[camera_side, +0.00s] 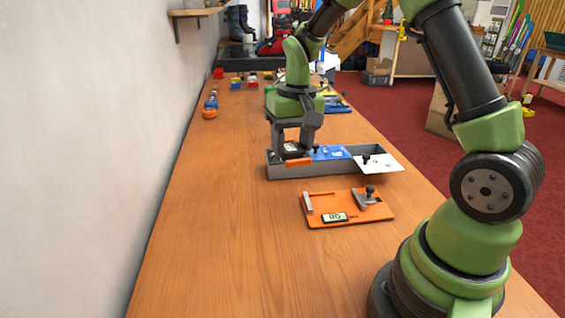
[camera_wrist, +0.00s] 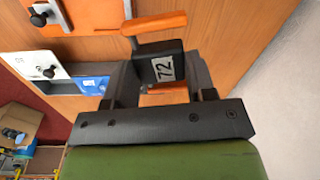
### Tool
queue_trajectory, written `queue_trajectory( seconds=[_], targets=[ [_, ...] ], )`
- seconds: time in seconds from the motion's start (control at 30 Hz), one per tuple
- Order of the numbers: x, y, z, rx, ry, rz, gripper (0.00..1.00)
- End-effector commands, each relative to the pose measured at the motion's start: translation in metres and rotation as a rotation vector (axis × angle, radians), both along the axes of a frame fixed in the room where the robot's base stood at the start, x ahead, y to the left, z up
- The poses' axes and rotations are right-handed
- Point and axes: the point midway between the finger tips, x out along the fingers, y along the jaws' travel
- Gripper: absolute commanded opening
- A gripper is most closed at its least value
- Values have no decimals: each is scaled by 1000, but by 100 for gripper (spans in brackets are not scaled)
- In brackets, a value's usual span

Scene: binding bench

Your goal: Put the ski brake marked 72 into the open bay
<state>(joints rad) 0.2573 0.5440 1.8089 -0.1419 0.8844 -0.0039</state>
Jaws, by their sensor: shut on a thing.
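The ski brake marked 72 (camera_wrist: 163,68) is a black block with a white label and orange arms. My gripper (camera_side: 291,143) is shut on it; the held brake also shows in the side view (camera_side: 293,150). The grey bay tray (camera_side: 320,171) lies below, with a blue lid (camera_side: 330,153) over its middle and a white lid (camera_side: 378,163) at its right end. The left end bears no visible lid, and the brake is over it, one orange arm showing before the near wall. The inside of that bay is hidden, and I cannot tell whether the brake touches it.
An orange plate (camera_side: 318,217) with a black knob and a label reading like 80 lies nearer than the tray. Small coloured items (camera_side: 210,106) stand farther back along the wall side. The bench's left part (camera_side: 215,200) is clear.

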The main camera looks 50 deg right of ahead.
Motion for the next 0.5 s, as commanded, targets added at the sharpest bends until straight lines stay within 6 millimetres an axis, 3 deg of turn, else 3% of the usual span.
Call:
queue_trajectory(
  seconds=[0.03,0.23,0.4,0.5],
  targets=[
    [6,-27,-6,13,-12,-158,32],
    [13,-126,-26,43,-86,-760,32],
    [-6,-208,-43,35,-162,-1232,32],
    [-23,-246,-52,21,-202,-1453,32]
  ],
)
